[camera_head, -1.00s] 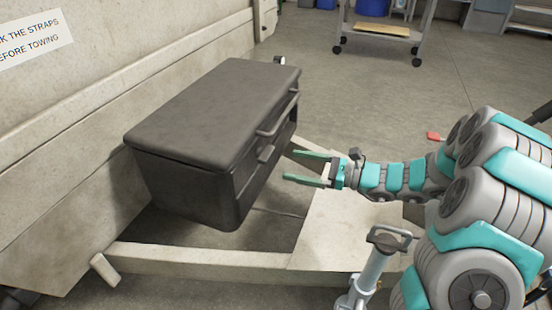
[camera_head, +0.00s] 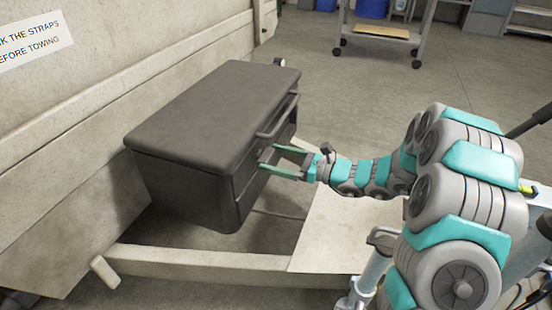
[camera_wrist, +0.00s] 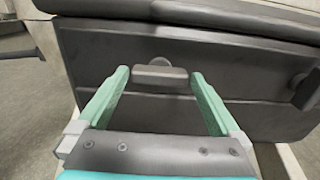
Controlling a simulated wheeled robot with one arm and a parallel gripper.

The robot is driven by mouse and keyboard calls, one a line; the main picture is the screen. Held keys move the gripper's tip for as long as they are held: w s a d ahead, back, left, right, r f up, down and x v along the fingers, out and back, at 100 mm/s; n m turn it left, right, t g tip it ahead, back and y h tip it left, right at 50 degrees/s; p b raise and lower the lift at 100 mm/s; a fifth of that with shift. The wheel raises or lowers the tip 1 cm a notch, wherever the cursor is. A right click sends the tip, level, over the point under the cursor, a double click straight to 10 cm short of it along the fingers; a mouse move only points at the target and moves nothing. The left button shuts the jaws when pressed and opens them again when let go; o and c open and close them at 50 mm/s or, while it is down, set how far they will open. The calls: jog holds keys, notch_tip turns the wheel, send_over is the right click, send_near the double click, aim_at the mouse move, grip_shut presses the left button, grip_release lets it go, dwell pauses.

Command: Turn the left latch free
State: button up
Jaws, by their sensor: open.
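A dark grey box (camera_head: 205,120) with a closed lid stands against the trailer's pale panel. Its front face, turned to the right, carries a bar handle (camera_head: 278,118) near the lid. My gripper (camera_head: 268,165) is at that face below the handle, its green fingers open. In the wrist view a dark block-shaped latch (camera_wrist: 160,78) with a rounded knob above it sits between the open fingertips, a small gap on each side. Another dark fitting (camera_wrist: 305,88) is at the right edge of the wrist view. In the head view my fingers hide most of the latch.
The pale trailer frame (camera_head: 200,262) runs below and in front of the box. A grey jack post with a handle (camera_head: 375,265) stands close to my arm. A wheeled cart (camera_head: 385,32) is at the back. The floor between is clear.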

jog(key=c, duration=1.1)
jog(key=shift+o, duration=0.2)
